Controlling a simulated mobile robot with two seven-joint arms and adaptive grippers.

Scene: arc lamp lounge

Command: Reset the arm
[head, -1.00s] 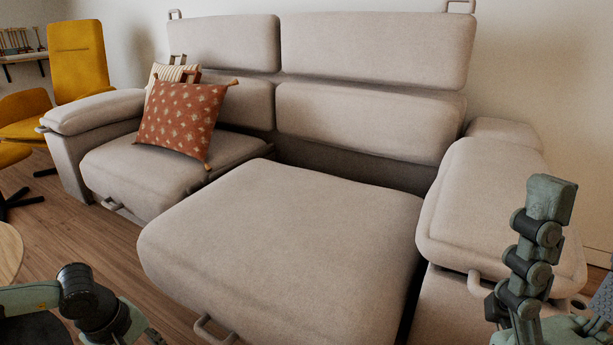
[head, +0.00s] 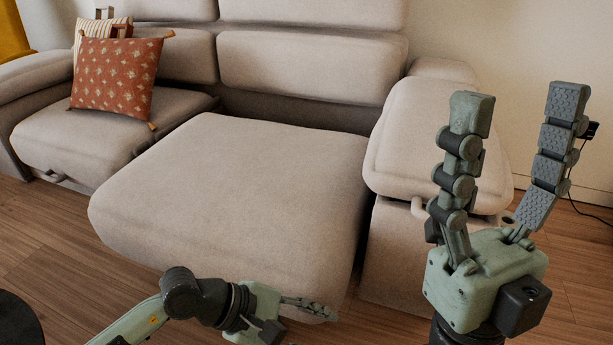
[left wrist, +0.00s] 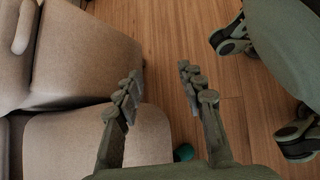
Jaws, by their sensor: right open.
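My right gripper (head: 520,106) points up in the head view, its two jointed fingers spread and empty. It stands in front of the sofa's right armrest (head: 425,135) and hides part of it. My left gripper (head: 310,306) is low in the head view, in front of the extended right seat, pointing right. In the left wrist view my left gripper (left wrist: 161,78) has its fingers apart with only floor visible between them.
The beige sofa's extended seat (head: 240,185) fills the middle. Wooden floor (head: 45,235) is open at front left. A small teal round thing (left wrist: 183,152) shows near the sofa.

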